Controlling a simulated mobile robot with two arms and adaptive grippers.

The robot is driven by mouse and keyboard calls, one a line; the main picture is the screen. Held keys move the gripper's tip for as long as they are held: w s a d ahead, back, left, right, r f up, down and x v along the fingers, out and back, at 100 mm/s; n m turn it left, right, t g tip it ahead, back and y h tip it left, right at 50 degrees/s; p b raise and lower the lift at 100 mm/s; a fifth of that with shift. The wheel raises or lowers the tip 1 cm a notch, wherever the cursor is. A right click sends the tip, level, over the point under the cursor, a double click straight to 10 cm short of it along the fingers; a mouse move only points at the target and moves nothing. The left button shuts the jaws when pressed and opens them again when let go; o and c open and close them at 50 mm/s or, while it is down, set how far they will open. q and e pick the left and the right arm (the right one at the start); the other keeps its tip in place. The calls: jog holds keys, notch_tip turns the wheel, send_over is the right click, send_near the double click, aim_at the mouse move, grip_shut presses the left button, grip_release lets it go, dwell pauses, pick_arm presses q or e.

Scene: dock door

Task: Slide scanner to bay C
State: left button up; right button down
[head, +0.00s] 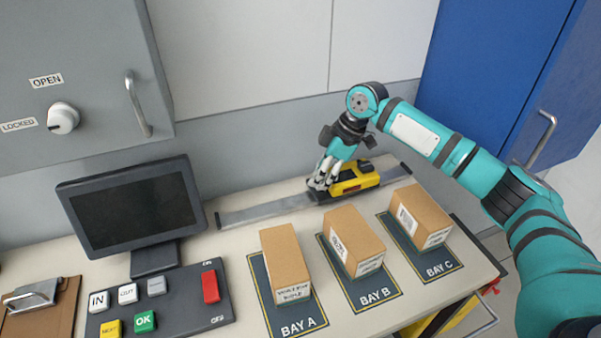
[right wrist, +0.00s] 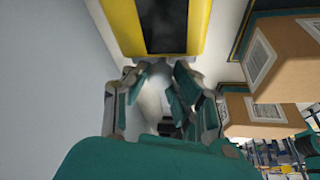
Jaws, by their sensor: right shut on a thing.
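The yellow and black scanner (head: 357,180) sits on the grey rail (head: 265,210) along the back of the counter. It is behind the boxes of bay B and bay C, left of the rail's right end. My right gripper (head: 319,184) is shut at the scanner's left end. In the right wrist view the scanner (right wrist: 160,25) fills the top middle, beyond the fingers (right wrist: 160,82). The bay C mat (head: 441,263) lies at the right with a cardboard box (head: 421,215) on it. My left gripper is not in view.
Boxes also stand on bay A (head: 285,262) and bay B (head: 353,240), in front of the rail. A monitor (head: 132,208) and a button panel (head: 190,314) are at the left. A blue cabinet (head: 490,70) is at the back right.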

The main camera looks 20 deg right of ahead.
aim_at(355, 170)
jog(key=d, duration=0.5)
jog(key=d+p, duration=0.1)
jog(key=d, duration=0.4)
jog(key=shift+w+r+p, duration=0.1)
jog(key=shift+w+p, duration=0.1)
jog(key=shift+p, duration=0.1)
jog(key=c, duration=1.4)
grip_release()
jog(key=shift+d, duration=0.1)
jog(key=v, duration=1.2)
